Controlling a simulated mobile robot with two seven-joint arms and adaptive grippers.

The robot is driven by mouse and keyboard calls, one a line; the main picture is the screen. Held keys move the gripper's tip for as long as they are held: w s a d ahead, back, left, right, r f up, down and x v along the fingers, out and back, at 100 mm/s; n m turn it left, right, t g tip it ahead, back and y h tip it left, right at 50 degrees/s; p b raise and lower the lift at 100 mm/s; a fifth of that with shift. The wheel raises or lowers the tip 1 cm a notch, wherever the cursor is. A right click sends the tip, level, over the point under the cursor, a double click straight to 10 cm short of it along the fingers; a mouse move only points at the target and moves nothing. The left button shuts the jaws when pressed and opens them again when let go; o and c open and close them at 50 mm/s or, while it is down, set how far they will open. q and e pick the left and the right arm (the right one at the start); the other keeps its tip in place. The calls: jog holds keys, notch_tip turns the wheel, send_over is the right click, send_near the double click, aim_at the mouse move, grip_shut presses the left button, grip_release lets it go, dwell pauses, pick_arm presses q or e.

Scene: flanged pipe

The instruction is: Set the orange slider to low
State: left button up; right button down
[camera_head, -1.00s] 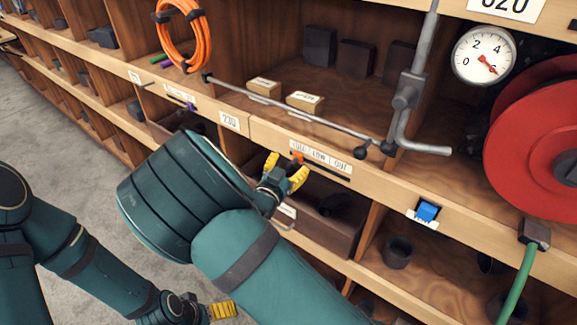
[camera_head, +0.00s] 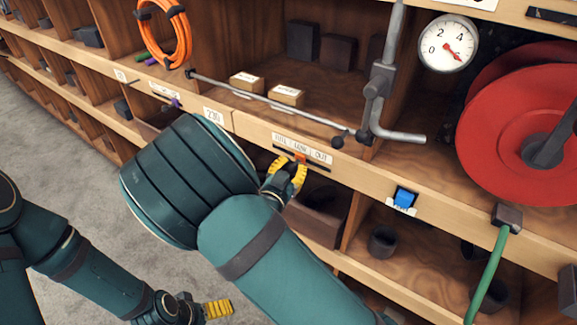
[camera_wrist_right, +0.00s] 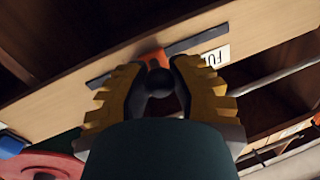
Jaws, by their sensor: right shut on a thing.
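The orange slider (camera_head: 300,158) sits in a dark slot on the wooden shelf edge, below a label strip (camera_head: 302,148) reading FULL, LOW, OUT. It shows under the LOW word, near the middle of the slot. In the right wrist view the orange slider (camera_wrist_right: 152,59) shows just beyond the fingertips, with a dark round knob (camera_wrist_right: 159,83) between them. My right gripper (camera_head: 288,170), also in the wrist view (camera_wrist_right: 157,72), is shut on the slider's knob. My left gripper (camera_head: 218,309) is low in the head view, away from the shelf; its opening is unclear.
A grey rod with a bent lever (camera_head: 378,95) runs above the slider. A blue switch (camera_head: 404,197), a red reel (camera_head: 515,135) and a green hose (camera_head: 487,275) are to the right. Small boxes (camera_head: 285,94) sit on the shelf above. An open bin (camera_head: 320,215) is below.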

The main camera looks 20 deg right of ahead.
jog(key=shift+w+a, duration=0.15)
jog(key=c, duration=0.7)
grip_release()
jog(key=shift+c, duration=0.2)
jog(key=v, duration=1.2)
